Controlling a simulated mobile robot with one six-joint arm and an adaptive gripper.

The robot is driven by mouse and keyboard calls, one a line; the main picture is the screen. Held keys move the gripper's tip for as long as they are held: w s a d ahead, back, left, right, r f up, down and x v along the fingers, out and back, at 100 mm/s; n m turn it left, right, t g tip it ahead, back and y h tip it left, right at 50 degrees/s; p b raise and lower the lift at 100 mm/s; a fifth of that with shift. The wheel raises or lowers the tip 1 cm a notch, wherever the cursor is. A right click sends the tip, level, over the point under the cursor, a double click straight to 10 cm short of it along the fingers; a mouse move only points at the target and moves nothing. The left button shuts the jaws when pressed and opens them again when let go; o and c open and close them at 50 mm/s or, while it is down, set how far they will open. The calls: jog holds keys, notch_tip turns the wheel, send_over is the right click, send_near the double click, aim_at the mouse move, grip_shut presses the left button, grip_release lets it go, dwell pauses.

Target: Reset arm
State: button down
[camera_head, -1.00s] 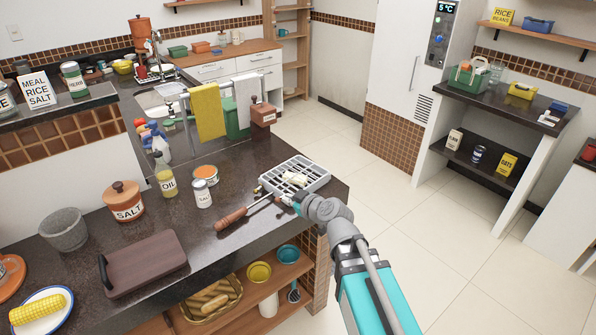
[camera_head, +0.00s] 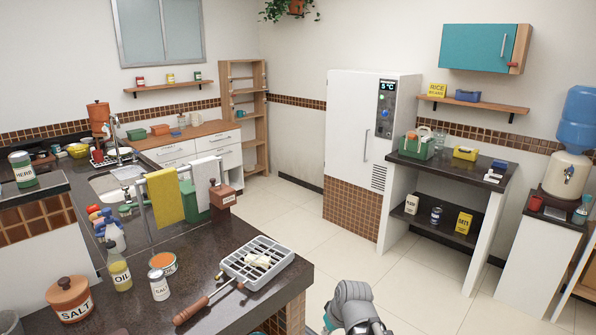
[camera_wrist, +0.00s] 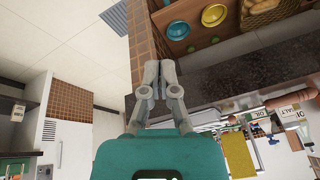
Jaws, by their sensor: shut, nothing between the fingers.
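My gripper (camera_wrist: 160,75) shows in the wrist view with its two grey fingers close together, shut and empty. It is in front of the dark counter's edge and touches nothing that I can see. In the head view only a grey joint of my arm shows at the bottom, right of the counter corner; the fingers are not visible there. On the dark counter (camera_head: 205,255), a grey slotted tray (camera_head: 280,275) holds a pale item, and a wooden-handled tool (camera_head: 203,305) lies against its front.
An oil bottle (camera_head: 119,270), a salt shaker (camera_head: 159,285) and an orange salt pot (camera_head: 70,298) stand left on the counter. A shelf below holds a teal bowl (camera_wrist: 178,27) and a yellow bowl (camera_wrist: 214,14). Tiled floor (camera_head: 320,225) is clear beyond my arm.

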jog(key=s+d+f+m+g+h, duration=0.1)
jog(key=s+d+m+g+h, duration=0.1)
jog(key=d, duration=0.7)
jog(key=s+m+h, duration=0.1)
jog(key=s+m, duration=0.1)
jog(key=shift+s+m+g, duration=0.3)
jog(key=shift+s, duration=0.1)
